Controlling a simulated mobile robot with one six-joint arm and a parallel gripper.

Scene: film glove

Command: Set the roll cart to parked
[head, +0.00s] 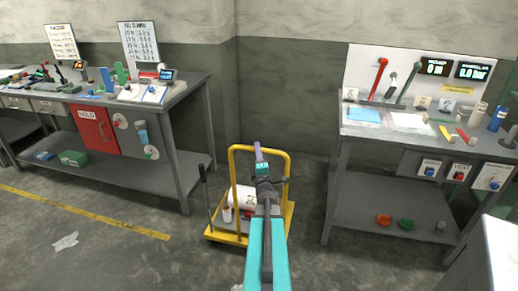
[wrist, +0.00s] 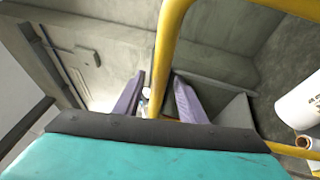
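The yellow roll cart (head: 224,238) stands on the floor between two benches, with an upright hoop handle (head: 236,149). A white roll (head: 241,195) lies on its deck and also shows at the right edge of the wrist view (wrist: 300,108). A thin dark lever (head: 205,190) stands at the cart's left side. My gripper (head: 259,152) is at the handle's top bar, with purple fingers. In the wrist view my gripper (wrist: 158,80) has its fingers apart, with a yellow bar (wrist: 168,45) running between or just beyond them; contact cannot be told.
The left bench (head: 187,88) has a red HOLD cabinet (head: 95,130) and many tools. The right bench (head: 345,130) carries a panel with displays and levers. A yellow floor line (head: 85,212) and crumpled scrap (head: 65,242) lie left. Floor is open left of the cart.

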